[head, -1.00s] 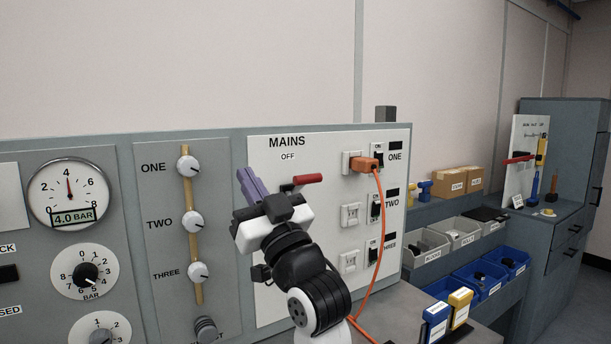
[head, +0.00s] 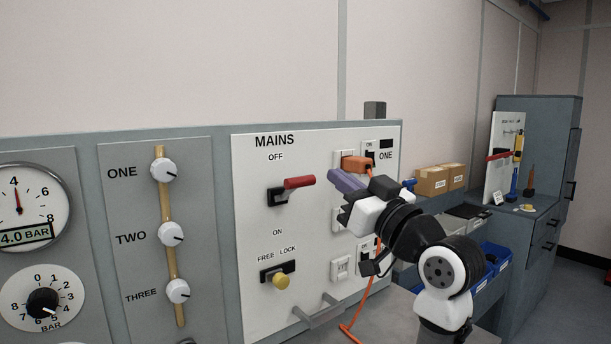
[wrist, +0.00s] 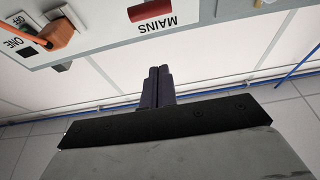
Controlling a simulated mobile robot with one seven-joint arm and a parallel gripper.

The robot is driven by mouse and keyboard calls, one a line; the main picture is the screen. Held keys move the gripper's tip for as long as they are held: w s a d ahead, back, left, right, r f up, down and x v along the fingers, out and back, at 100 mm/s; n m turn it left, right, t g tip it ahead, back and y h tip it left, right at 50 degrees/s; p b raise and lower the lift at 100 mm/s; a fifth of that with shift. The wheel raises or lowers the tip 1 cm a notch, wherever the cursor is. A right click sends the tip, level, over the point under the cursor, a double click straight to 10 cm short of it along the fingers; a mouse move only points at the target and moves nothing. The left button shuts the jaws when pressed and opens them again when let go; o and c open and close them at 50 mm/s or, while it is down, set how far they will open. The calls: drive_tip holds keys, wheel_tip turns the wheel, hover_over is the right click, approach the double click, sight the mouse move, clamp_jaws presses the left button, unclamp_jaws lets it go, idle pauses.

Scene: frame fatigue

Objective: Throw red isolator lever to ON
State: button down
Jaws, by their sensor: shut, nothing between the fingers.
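The red isolator lever (head: 299,182) is on the white MAINS panel (head: 255,230), on a black mount (head: 275,196). It sits up by the OFF label (head: 275,157), with the ON label (head: 277,232) below it. My gripper (head: 333,177) is just right of the lever in the head view, its purple fingers shut and empty. Whether the tips touch the lever is not clear, but a small gap shows. In the wrist view, the shut fingers (wrist: 159,70) point toward the panel's top edge, and the red lever (wrist: 139,12) shows upside down near the MAINS lettering.
Below the lever is a FREE/LOCK switch with a yellow knob (head: 281,282). A grey handle (head: 318,312) sticks out at the panel's foot. An orange plug (head: 357,163) with a hanging cable is right of the lever, behind my gripper. Rotary knobs (head: 171,233) are at left.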

wheel_tip(320, 180, up, 4)
drive_tip(key=f+p, duration=0.1)
drive_tip(key=p, duration=0.3)
hover_over(307, 178)
drive_tip(key=s, duration=0.3)
drive_tip(key=f+b, duration=0.1)
drive_tip(key=f, duration=0.1)
drive_tip(key=w+f+b, duration=0.1)
drive_tip(key=shift+f+b, duration=0.3)
drive_tip(key=shift+f, duration=0.1)
drive_tip(key=shift+f+b, duration=0.25)
drive_tip(key=shift+b, duration=0.2)
